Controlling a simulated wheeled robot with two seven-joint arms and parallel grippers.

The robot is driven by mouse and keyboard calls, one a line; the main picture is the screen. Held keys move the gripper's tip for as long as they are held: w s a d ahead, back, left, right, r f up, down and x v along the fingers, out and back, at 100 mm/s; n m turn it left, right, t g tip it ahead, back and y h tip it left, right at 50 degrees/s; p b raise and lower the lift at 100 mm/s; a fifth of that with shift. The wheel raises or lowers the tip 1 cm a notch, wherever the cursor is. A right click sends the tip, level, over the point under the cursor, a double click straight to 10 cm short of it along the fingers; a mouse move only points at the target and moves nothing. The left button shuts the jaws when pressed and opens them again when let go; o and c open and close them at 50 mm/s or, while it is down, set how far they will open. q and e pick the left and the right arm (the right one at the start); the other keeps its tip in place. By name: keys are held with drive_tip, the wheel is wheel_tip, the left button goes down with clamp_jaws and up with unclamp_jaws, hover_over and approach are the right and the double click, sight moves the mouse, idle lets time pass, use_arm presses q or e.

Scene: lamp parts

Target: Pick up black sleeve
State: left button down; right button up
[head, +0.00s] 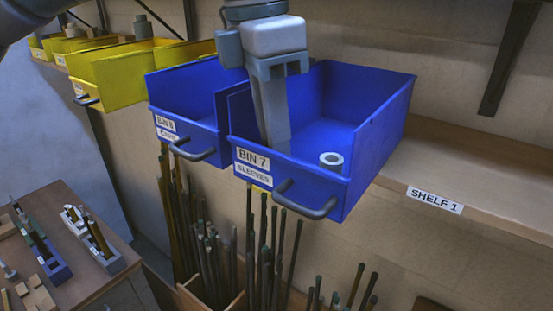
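The blue bin labelled "BIN 7 SLEEVES" (380,130) stands on the shelf. One short, hollow cylinder (331,158) stands upright in its front right part. It has a pale ring top and looks light grey, not black. No black sleeve shows clearly. A gripper, which I take as my left one (277,145), reaches down from above into the bin's left part. Its fingertips are left of the cylinder and apart from it. The fingers overlap from this angle, so their opening and anything between them cannot be made out. My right gripper is not in view.
A second blue bin (185,90) stands close on the left, with yellow bins (115,75) beyond it. The shelf labelled "SHELF 1" (490,185) is clear to the right. Upright rods (265,250) stand below. A table with parts (95,275) is at lower left.

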use_arm(q)
drive_tip(key=shift+r, duration=0.1)
idle(0.3)
drive_tip(key=shift+r+b, duration=0.45)
drive_tip(key=shift+r, duration=0.05)
wheel_tip(320, 180, up, 17)
drive_tip(key=b, duration=0.3)
drive_tip(key=shift+f, duration=0.1)
idle(0.4)
